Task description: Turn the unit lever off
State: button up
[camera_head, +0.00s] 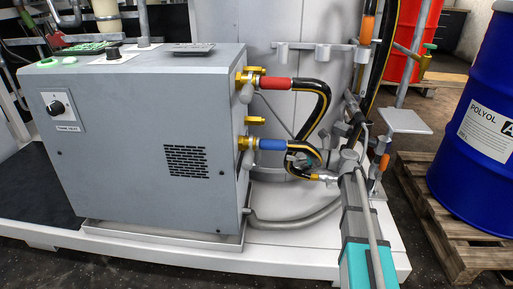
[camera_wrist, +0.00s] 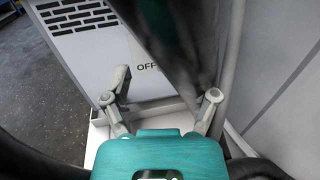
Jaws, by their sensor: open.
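The grey unit (camera_head: 120,150) stands at the left in the head view, with a black knob (camera_head: 57,107) on its front. Two brass fittings with grey parts, upper (camera_head: 245,88) and lower (camera_head: 246,150), sit at its right edge; I cannot tell which part is the lever. In the wrist view an OFF label (camera_wrist: 148,67) shows on the unit's pale face. My gripper (camera_wrist: 167,84) has its two grey fingers spread apart in front of the unit near the label. A dark, blurred shape (camera_wrist: 183,35) covers part of the view beyond the fingers. I see nothing clearly held.
Hoses with a red sleeve (camera_head: 275,83) and a blue sleeve (camera_head: 272,144) curve out from the unit at the right. A blue drum (camera_head: 470,190) stands on a wooden pallet (camera_head: 440,225). A small grey plate (camera_head: 405,121) stands left of the drum. The white platform's front is clear.

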aim_at(258, 155)
jog(key=x, duration=1.2)
jog(key=shift+a, duration=0.3)
grip_shut()
